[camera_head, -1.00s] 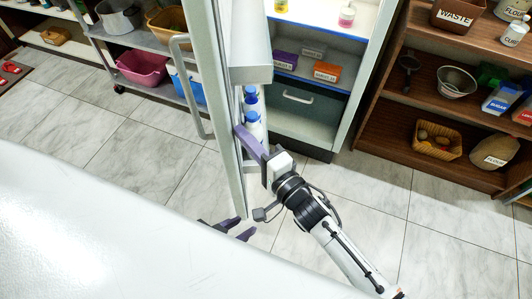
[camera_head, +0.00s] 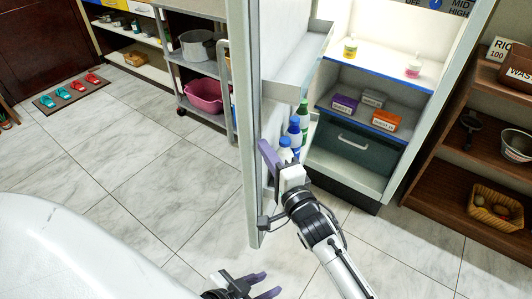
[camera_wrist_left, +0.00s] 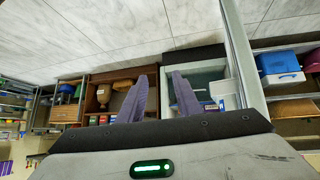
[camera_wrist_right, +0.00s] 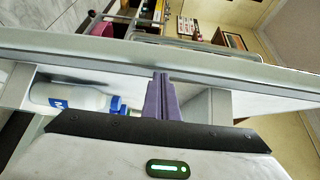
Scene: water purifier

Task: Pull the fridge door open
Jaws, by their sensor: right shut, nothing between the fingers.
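The fridge door (camera_head: 248,120) stands open, swung out to the left of the lit fridge interior (camera_head: 395,60). Its grey bar handle (camera_head: 228,95) is on the outer side. My right gripper (camera_head: 268,155) is shut and empty, at the inner side of the door by the door bottles (camera_head: 286,145). In the right wrist view its fingers (camera_wrist_right: 161,95) are together and reach up to the door's inner side; contact is hard to tell. My left gripper (camera_head: 258,285) is low at the bottom of the head view, open and empty, away from the door; its fingers (camera_wrist_left: 160,97) are spread.
A brown wooden shelf (camera_head: 460,175) stands at the right of the fridge. A grey rack (camera_head: 170,60) with a pot and a pink basin (camera_head: 203,95) is behind the door at the left. The tiled floor (camera_head: 130,180) at the left is clear.

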